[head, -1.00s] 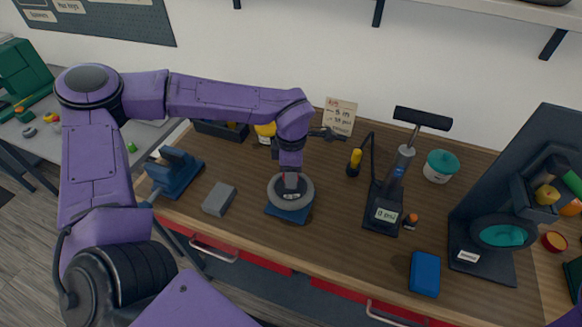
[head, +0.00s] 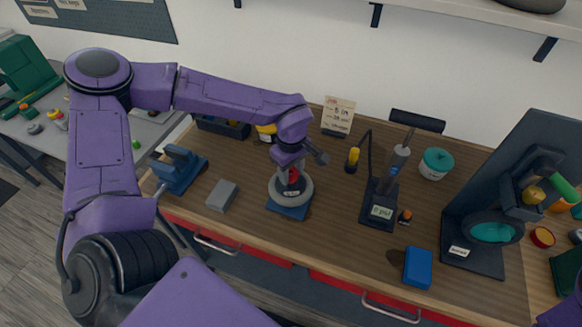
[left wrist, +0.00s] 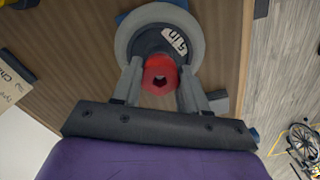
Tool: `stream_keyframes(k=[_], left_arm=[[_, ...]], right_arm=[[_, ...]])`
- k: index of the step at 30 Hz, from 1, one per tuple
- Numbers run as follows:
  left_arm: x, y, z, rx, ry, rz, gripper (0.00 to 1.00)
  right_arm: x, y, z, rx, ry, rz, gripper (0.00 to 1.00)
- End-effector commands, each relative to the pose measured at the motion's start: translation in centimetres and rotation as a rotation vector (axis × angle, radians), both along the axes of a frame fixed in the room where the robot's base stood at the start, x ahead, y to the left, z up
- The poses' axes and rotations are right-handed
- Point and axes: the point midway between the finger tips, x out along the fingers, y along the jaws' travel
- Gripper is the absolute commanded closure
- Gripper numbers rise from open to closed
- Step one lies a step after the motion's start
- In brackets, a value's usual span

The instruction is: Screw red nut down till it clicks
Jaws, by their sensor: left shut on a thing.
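The red nut (left wrist: 158,66) has a dark six-sided hole facing the left wrist camera. It sits over the hub of a small grey-rimmed wheel (left wrist: 202,38). In the head view the wheel (head: 306,190) lies flat on a blue stand (head: 289,212), and a bit of the red nut (head: 293,176) shows below my wrist. My left gripper (head: 291,179) is over the wheel's middle, its two fingers shut on the sides of the nut. How far down the nut sits is hidden. My right gripper is not in view.
A grey block (head: 222,195) and a blue vice-like tool (head: 178,169) lie left of the wheel. A pump with a display (head: 381,212) stands to the right, with a blue box (head: 418,267) nearer the front edge. Wood between wheel and pump is clear.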

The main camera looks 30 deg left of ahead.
Motion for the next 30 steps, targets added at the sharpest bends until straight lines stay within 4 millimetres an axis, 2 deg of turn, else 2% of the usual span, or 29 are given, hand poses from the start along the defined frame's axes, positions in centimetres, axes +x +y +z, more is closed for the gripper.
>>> stream_keyframes(k=[3,6,13,14,16,17,26,30], left_arm=[[0.3,0.1,0.3,0.002,-0.010,-0.244,0.86],[0.3,0.1,0.3,0.002,-0.010,-0.377,0.86],[0.4,0.1,0.3,0.003,-0.012,-0.411,0.86],[0.4,0.1,0.3,0.003,-0.012,-0.411,0.54],[0.4,0.0,0.3,0.002,-0.011,-0.410,0.31],[0.3,0.0,0.3,0.002,-0.010,-0.410,0.27],[0.2,0.0,0.4,0.000,-0.006,-0.410,0.27],[0.3,0.0,2.5,0.000,-0.010,-0.409,0.27]], right_arm=[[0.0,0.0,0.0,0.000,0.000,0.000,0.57],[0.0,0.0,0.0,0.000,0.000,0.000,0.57],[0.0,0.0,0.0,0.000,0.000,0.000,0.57],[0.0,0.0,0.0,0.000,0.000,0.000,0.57],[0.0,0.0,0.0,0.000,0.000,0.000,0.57],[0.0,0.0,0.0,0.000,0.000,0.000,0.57],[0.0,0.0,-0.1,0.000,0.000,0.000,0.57],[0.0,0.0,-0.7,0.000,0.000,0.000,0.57]])
